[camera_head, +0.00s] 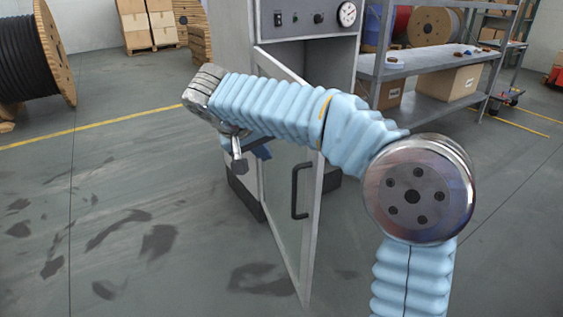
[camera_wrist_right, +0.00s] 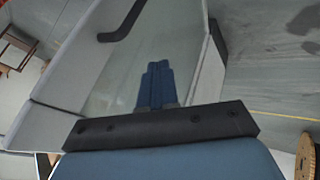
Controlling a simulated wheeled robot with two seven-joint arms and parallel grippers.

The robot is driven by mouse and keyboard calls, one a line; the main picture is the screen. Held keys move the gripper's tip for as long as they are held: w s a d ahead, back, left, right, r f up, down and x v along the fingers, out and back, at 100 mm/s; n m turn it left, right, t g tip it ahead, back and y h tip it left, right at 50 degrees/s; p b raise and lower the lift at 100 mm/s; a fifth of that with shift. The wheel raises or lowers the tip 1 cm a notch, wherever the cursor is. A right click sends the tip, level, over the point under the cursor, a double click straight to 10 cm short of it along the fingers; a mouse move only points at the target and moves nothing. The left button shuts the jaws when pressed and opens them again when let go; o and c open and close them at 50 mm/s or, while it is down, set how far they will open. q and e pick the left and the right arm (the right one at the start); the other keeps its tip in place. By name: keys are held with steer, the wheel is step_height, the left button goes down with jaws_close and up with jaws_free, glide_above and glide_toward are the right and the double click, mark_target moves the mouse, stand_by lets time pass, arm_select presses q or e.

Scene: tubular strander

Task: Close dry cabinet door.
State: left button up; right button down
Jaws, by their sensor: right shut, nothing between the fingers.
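The dry cabinet (camera_head: 305,65) stands at the centre of the head view. Its glass-panelled door (camera_head: 284,215) stands ajar, angled out toward me, with a dark bar handle (camera_head: 300,190) near its free edge. My right arm reaches across in front of the door from the lower right. My right gripper (camera_head: 262,149) is partly hidden below the wrist, near the door's left part. In the right wrist view its blue fingers (camera_wrist_right: 155,85) are together and empty, over the door's glass (camera_wrist_right: 118,85); I cannot tell whether they touch. The handle (camera_wrist_right: 124,22) shows above them. My left gripper is not in view.
A metal shelf (camera_head: 430,65) with boxes stands right of the cabinet. A large cable reel (camera_head: 55,50) is at the far left. Stacked cartons (camera_head: 148,22) are at the back. The floor left of the door is clear.

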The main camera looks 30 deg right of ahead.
glide_toward(299, 173)
step_height(299, 173, down, 4)
steer(key=w+a, duration=0.1)
steer(key=w, duration=0.1)
steer(key=shift+s+d+r, duration=0.1)
steer(key=shift+s+d, duration=0.15)
steer(key=shift+d, duration=0.6)
steer(key=shift+s+d+r, duration=0.1)
steer(key=shift+s+d, duration=0.1)
steer(key=shift+d, duration=0.7)
